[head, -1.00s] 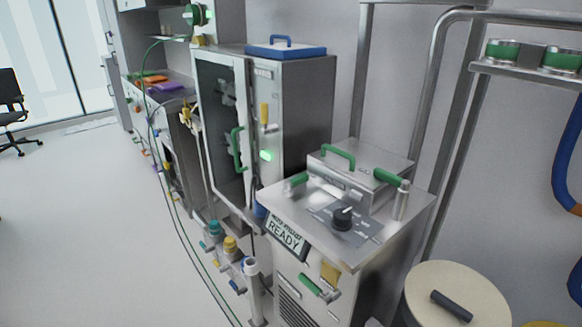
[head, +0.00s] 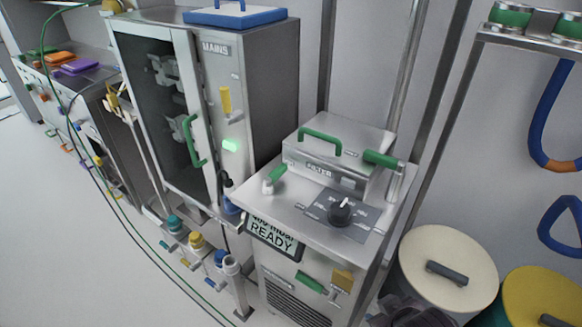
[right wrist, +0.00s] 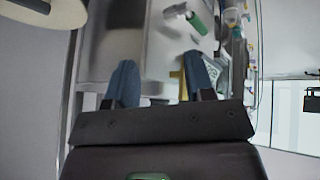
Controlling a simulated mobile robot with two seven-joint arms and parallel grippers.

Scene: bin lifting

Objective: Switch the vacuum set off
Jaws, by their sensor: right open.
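The vacuum set (head: 290,215) is a steel cabinet with a display reading READY (head: 272,238) and a black knob (head: 340,212) on its top panel. Its front has a green lever (head: 310,282) and a yellow tag (head: 343,280) beside it. A filter box (head: 340,150) with a green handle sits on top. In the right wrist view my right gripper (right wrist: 161,82) is open and apart from the cabinet, its blue fingers pointing at it. A yellow strip (right wrist: 182,85) and a green handle (right wrist: 197,22) show beyond the fingers. The left gripper is out of view.
A steel cabinet marked MAINS (head: 250,90) with a glass door stands left of the vacuum set. Capped pipe fittings (head: 197,243) stand at its foot. A cream-lidded drum (head: 450,250) and a yellow-lidded one (head: 540,295) stand at right.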

